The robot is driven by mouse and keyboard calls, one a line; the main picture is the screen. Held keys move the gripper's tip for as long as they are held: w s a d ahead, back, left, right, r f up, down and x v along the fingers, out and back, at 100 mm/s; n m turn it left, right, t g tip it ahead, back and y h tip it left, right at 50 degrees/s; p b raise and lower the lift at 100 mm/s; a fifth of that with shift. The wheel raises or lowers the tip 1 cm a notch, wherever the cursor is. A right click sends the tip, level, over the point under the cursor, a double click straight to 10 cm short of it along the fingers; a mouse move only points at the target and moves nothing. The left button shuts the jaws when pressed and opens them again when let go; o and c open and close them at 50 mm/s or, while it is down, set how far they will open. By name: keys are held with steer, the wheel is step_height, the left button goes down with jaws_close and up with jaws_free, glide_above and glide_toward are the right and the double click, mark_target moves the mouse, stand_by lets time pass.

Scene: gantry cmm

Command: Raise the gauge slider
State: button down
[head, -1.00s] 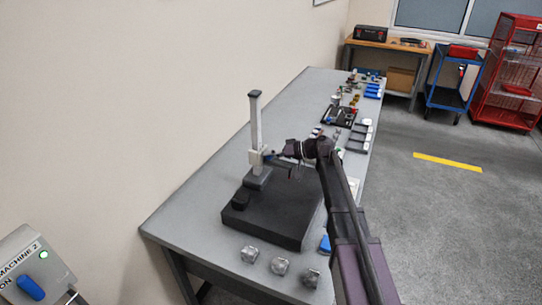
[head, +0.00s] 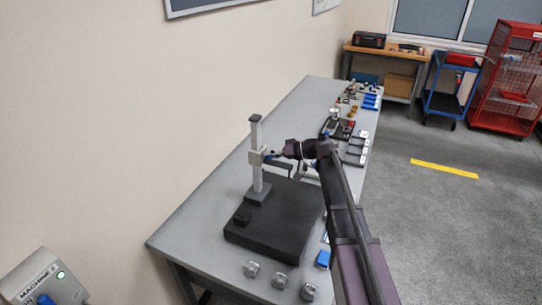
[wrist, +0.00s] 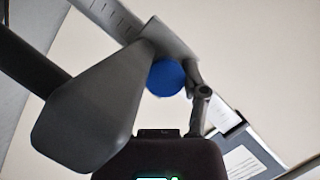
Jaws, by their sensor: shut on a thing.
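The height gauge's pale column (head: 256,133) stands upright on its dark foot (head: 258,195). The light gauge slider (head: 255,157) sits on the upper part of the column, with bare column above and below it. My gripper (head: 270,156) reaches it from the right and is shut on the slider's blue knob. In the wrist view the blue knob (wrist: 166,78) shows between my fingers, beside the slider's grey body (wrist: 172,40). The column (wrist: 108,14) there carries scale marks. A large finger hides part of the knob's surroundings.
Several metal pieces (head: 279,281) stand along the front edge. Trays and small parts (head: 340,130) fill the far right. A wall borders the left.

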mark_target(258, 150)
steer(key=shift+s+a+r+p, duration=0.1)
steer(key=shift+s+r+p, duration=0.05)
steer(key=shift+r+p, duration=0.55)
steer(key=shift+s+a+r+p, duration=0.1)
steer(key=shift+r+p, duration=0.35)
steer(key=shift+r, duration=0.4)
steer(key=shift+c, duration=2.4)
jaws_free()
steer(key=shift+o, duration=0.9)
steer(key=shift+s+a, duration=0.1)
steer(key=shift+a, duration=0.05)
steer(key=shift+d, duration=0.2)
steer(key=shift+f, duration=0.25)
